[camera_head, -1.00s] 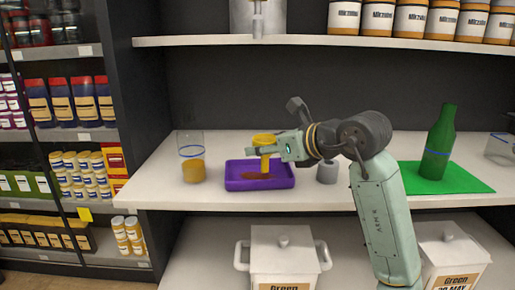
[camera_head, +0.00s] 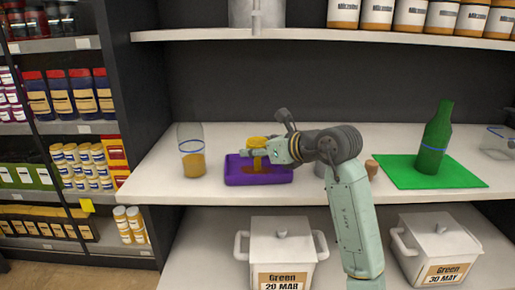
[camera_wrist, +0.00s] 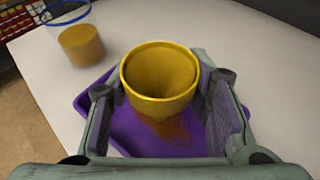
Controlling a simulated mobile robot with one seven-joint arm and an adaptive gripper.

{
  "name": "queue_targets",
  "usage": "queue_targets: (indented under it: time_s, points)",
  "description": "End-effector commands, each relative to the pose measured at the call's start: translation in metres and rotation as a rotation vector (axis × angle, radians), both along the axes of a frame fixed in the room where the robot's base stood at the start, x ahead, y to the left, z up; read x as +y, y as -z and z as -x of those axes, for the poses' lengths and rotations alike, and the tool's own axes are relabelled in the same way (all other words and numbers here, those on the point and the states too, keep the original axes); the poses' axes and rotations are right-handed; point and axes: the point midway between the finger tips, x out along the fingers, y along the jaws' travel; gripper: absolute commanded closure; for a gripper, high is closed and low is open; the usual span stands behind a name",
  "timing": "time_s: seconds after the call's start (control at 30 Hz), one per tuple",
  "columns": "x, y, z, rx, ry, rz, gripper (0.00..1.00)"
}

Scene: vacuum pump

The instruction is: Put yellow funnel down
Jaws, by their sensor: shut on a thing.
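The yellow funnel (camera_head: 257,148) is upright over the purple tray (camera_head: 236,178) on the white counter. In the wrist view the funnel (camera_wrist: 160,72) stands between the two fingers of my gripper (camera_wrist: 160,100), with its wide mouth facing up. My gripper (camera_head: 266,152) is shut on the funnel. The purple tray (camera_wrist: 85,105) lies below it with an orange-brown stain on its floor. Whether the funnel's lower end touches the tray cannot be told.
A clear jar with orange-yellow contents (camera_head: 193,163) stands left of the tray. A green bottle (camera_head: 435,140) stands on a green mat (camera_head: 400,172) at the right. A shelf (camera_head: 200,34) runs above.

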Motion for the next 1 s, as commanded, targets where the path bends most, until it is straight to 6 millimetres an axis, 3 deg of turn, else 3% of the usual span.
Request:
queue_targets:
  time_s: [0.07,0.1,0.4,0.8,1.0]
  points:
    - [0.000,0.004,0.000,0.000,0.000,0.000,0.78]
    - [0.000,0.004,0.000,0.000,0.000,0.000,0.54]
    - [0.000,0.003,0.000,0.000,0.000,0.000,0.35]
    - [-0.002,-0.003,0.001,-0.001,0.001,0.000,0.35]
    - [-0.026,-0.013,0.026,-0.003,0.004,0.002,0.35]
